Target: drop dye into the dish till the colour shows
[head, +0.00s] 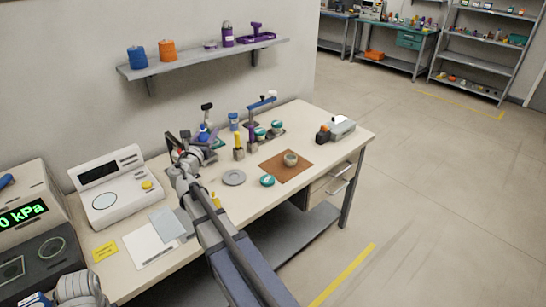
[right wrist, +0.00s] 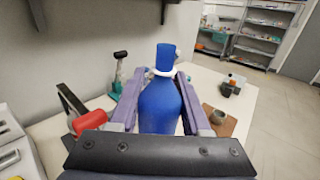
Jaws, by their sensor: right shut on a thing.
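A blue bottle with a narrow blue top and a white collar (right wrist: 160,105) stands between the fingers of my right gripper (right wrist: 165,82), which is shut on it. In the head view my right gripper (head: 207,137) is over the back part of the table, and the blue bottle (head: 205,131) shows only in part there. A small grey-brown dish (head: 290,160) sits on a brown mat (head: 284,176), to the right of the gripper and apart from it. The dish also shows in the right wrist view (right wrist: 217,117). My left gripper is not in view.
A white scale (head: 108,187) is at left. A shelf (head: 200,57) hangs above.

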